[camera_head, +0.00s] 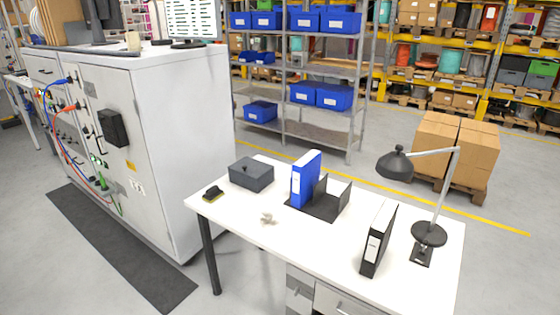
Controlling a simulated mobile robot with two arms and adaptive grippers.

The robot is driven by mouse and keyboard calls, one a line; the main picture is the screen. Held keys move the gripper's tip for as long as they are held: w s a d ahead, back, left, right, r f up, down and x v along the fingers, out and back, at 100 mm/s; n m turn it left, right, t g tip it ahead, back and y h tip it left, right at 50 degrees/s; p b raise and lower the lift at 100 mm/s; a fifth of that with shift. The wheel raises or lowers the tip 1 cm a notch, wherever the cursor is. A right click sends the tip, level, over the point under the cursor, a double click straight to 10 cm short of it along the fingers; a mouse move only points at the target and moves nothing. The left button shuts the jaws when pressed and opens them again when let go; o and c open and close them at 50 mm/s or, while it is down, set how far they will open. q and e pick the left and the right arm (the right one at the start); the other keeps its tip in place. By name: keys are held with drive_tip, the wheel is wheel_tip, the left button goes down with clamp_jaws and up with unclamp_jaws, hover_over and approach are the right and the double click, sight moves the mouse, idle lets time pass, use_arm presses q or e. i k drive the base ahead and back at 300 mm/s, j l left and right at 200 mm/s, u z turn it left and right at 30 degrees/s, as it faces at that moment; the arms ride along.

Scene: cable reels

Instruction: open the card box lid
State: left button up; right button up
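A dark grey box (251,174) with a flat lid, which looks like the card box, sits near the back left of the white desk (225,208). Its lid appears shut, with a small detail on top. Neither of my grippers is in the head view.
The desk also holds a blue binder (304,178) in a dark holder (326,203), a black binder (377,240), a lamp (429,234), a black-and-yellow item (212,193) and a small pale object (266,218). A grey cabinet (185,150) stands left. Floor in front is partly clear.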

sight(251, 165)
drive_tip(key=i+j+z, duration=0.1)
drive_tip(key=z, duration=0.3)
drive_tip(key=i+j+z, duration=0.1)
drive_tip(key=j+z, duration=0.25)
drive_tip(key=i+j+z, duration=0.1)
drive_tip(key=z, duration=0.3)
drive_tip(key=j+z, duration=0.4)
drive_tip(key=l, duration=0.1)
